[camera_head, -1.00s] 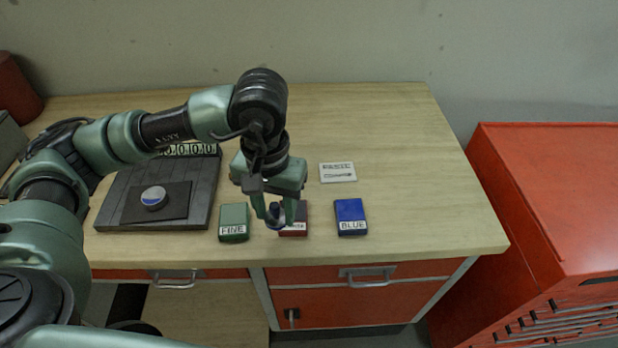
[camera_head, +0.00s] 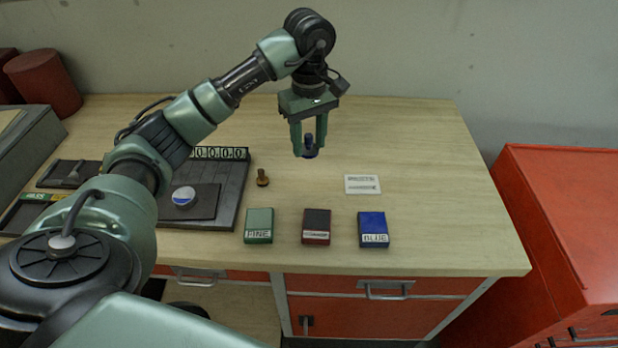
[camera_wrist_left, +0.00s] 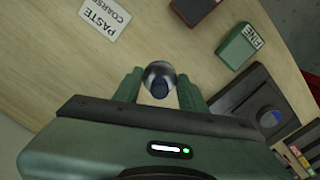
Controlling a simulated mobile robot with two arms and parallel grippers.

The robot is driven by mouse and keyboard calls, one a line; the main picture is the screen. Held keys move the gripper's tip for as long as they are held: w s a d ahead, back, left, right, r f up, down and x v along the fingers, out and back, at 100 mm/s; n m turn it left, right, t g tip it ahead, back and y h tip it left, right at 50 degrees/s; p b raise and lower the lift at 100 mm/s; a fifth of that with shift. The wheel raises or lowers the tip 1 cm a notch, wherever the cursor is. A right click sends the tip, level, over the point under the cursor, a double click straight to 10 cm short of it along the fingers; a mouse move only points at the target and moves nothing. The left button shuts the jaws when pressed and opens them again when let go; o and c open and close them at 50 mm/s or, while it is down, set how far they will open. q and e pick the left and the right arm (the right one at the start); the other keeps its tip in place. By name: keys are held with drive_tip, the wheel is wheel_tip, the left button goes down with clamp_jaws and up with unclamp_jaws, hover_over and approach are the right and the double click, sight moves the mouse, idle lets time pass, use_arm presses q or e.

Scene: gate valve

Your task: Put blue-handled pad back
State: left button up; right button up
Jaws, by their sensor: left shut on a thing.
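My left gripper (camera_head: 309,150) is shut on the blue-handled pad (camera_head: 309,146), a small knob with a dark blue handle. It holds the pad in the air over the back middle of the bench, clear of the boxes. In the left wrist view the pad (camera_wrist_left: 160,80) sits between the two green fingers (camera_wrist_left: 159,90), its dark blue handle against a shiny round part. A green box marked FINE (camera_head: 258,220), a dark red box (camera_head: 316,222) and a blue box marked BLUE (camera_head: 373,224) stand in a row near the front edge. My right gripper is not in view.
A brown-handled knob (camera_head: 262,178) stands behind the green box. A white label card (camera_head: 362,184) lies behind the blue box. A dark board (camera_head: 226,200) with a counter and a round disc (camera_head: 184,196) lies left. A red cabinet (camera_head: 555,230) stands right of the bench.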

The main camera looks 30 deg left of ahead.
use_arm(q)
drive_tip(key=p, duration=0.2)
hover_over(309, 187)
wheel_tip(309, 187, down, 7)
drive_tip(key=shift+r, duration=0.1)
drive_tip(key=shift+f+p, duration=0.6)
drive_tip(key=shift+f, duration=1.7)
drive_tip(key=shift+f, duration=0.1)
drive_tip(key=o, duration=1.2)
